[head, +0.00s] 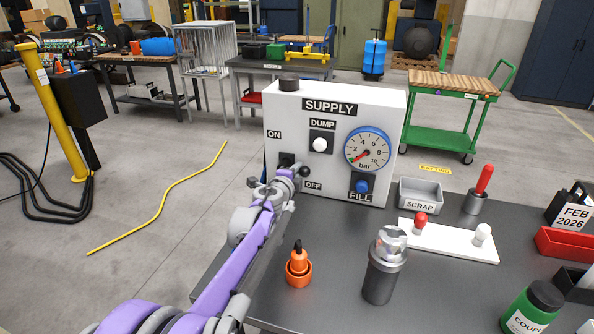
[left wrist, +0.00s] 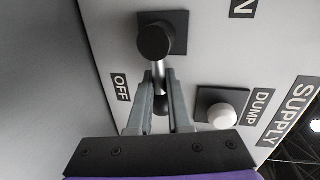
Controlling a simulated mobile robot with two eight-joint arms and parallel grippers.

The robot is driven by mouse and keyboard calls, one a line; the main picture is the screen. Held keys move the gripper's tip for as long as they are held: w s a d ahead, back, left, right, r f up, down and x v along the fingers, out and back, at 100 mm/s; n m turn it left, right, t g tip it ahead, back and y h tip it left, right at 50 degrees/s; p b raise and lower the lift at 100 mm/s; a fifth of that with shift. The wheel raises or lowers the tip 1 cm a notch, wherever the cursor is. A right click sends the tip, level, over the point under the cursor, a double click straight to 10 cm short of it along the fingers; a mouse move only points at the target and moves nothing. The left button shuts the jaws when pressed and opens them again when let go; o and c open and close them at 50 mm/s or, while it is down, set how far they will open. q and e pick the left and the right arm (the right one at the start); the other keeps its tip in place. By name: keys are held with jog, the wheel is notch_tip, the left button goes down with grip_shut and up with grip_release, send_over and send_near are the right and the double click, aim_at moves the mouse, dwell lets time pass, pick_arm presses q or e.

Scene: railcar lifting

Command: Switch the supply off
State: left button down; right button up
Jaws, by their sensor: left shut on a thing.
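The supply box (head: 335,95) is a white panel with ON, OFF, DUMP and FILL labels and a bar gauge (head: 367,148). Its supply lever, with a dark ball end (head: 304,171), sits at the panel's lower left, between the ON and OFF labels. The lever points to the panel's right, close to the OFF label. My left gripper (head: 291,174) is shut around its metal shaft. In the left wrist view, the fingers (left wrist: 159,92) straddle the lever (left wrist: 157,72) between its black pivot and ball end. My right gripper is not in view.
The white DUMP button (left wrist: 221,116) is close beside my left fingers. On the dark bench (head: 335,290) stand an orange fitting (head: 299,268), a dark cylinder (head: 381,275), a white strip with two knobs (head: 455,243) and a grey SCRAP bin (head: 420,195).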

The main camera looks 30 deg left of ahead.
pick_arm(q)
jog(key=shift+d+f+m, duration=0.3)
jog(key=shift+d+m, duration=0.1)
jog(key=shift+d, duration=0.05)
jog(key=c, duration=0.9)
grip_release()
jog(key=shift+o, duration=0.3)
jog(key=shift+d+r, duration=0.15)
jog(key=v, duration=1)
jog(key=shift+s, duration=0.35)
jog(key=shift+d, duration=0.15)
